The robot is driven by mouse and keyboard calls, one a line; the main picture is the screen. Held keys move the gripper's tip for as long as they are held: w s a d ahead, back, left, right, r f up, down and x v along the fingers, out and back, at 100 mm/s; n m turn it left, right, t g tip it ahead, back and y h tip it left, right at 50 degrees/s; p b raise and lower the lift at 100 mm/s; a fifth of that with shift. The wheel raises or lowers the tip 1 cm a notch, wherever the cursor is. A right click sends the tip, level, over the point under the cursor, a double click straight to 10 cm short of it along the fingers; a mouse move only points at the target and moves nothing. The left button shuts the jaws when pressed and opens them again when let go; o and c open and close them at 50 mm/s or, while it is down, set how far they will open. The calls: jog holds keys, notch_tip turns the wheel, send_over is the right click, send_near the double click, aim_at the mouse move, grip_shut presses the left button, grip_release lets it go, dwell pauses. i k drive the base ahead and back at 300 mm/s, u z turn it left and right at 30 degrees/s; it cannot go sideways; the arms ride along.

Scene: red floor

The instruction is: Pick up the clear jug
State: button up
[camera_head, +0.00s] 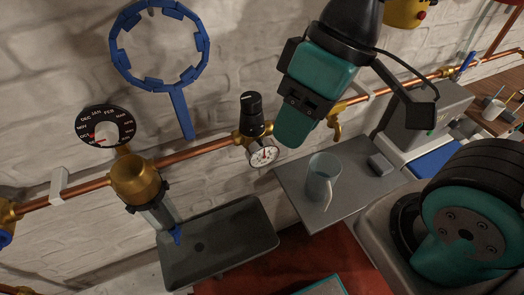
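The clear jug (322,180) stands upright on a small grey shelf (297,194) against the wall, near the middle of the view. It is see-through, with a handle on its near side. My gripper (292,128), teal and black, hangs in from the top, pointing down and to the left. In the picture its tip is above and slightly left of the jug, with a visible gap. No object shows in it. I see it from one side, so the finger opening is hidden.
A copper pipe (205,151) with a pressure gauge (263,154) runs along the brick wall. A dark grey tray (225,247) sits at lower left, below a brass and glass fitting (136,180). A grey machine (425,115) stands right of the shelf. My arm joint fills the lower right.

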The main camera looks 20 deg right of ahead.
aim_at(325, 169)
jog(key=u, duration=1.55)
jog(key=k, duration=1.5)
jog(key=z, duration=1.8)
jog(key=i, duration=0.5)
jog(key=z, duration=0.15)
